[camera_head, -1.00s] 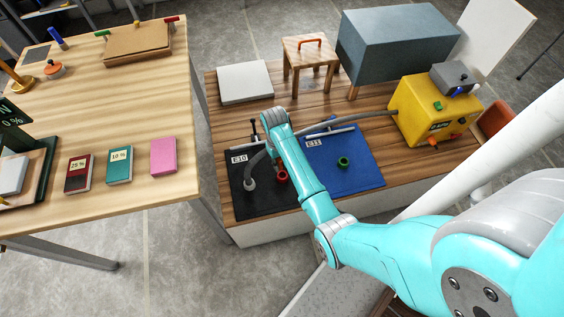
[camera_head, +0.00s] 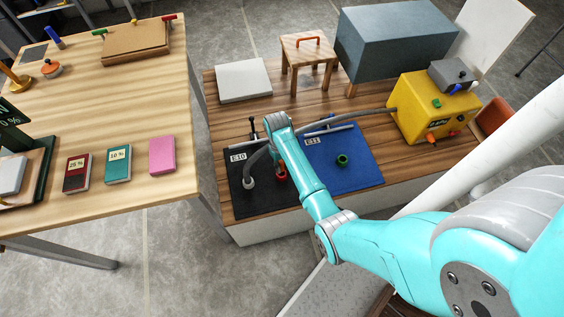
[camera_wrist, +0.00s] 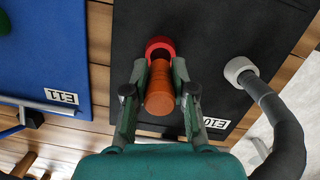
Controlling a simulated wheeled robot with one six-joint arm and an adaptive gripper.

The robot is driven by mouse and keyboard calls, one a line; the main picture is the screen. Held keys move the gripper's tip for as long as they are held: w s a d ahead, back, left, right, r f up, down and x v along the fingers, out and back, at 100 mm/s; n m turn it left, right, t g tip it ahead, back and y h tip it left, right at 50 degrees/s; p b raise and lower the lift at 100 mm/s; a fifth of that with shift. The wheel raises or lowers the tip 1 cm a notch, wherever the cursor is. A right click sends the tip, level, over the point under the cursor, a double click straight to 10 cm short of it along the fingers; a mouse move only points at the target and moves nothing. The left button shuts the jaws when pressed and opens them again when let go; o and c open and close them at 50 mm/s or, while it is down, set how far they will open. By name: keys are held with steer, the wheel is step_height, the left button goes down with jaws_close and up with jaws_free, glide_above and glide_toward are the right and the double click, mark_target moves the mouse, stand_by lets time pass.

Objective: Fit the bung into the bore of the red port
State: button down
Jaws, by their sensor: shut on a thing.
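The bung (camera_wrist: 160,90) is an orange-brown ribbed cylinder in the wrist view. My gripper (camera_wrist: 160,74) is shut on it, one finger on each side. The red port (camera_wrist: 160,46) is a red ring on the black mat, just beyond the bung's far end. Part of its dark bore shows; the bung and fingers cover the ring's near side. I cannot tell whether the bung touches the port. In the head view the red port (camera_head: 281,174) shows beside my arm, and the bung and fingers are hidden behind the arm.
The black mat (camera_head: 241,195) marked E10 bears a grey hose with a pale end fitting (camera_wrist: 240,68), right of the port in the wrist view. The blue mat (camera_head: 362,170) marked E11 has a green port (camera_head: 342,160). A yellow machine (camera_head: 425,108) stands at the right.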

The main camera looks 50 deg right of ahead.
mark_target(282, 171)
steer(key=shift+f, duration=1.05)
steer(key=shift+f, duration=1.4)
stand_by(0.7)
steer(key=shift+r, duration=0.15)
steer(key=shift+r, duration=0.95)
steer(key=shift+f, duration=1.05)
stand_by(1.0)
steer(key=c, duration=0.9)
jaws_free()
steer(key=r, duration=0.4)
steer(key=w+r, duration=0.1)
steer(key=r, duration=0.6)
steer(key=shift+w+d+r, duration=0.25)
steer(key=shift+w+r, duration=0.1)
steer(key=shift+r, duration=0.05)
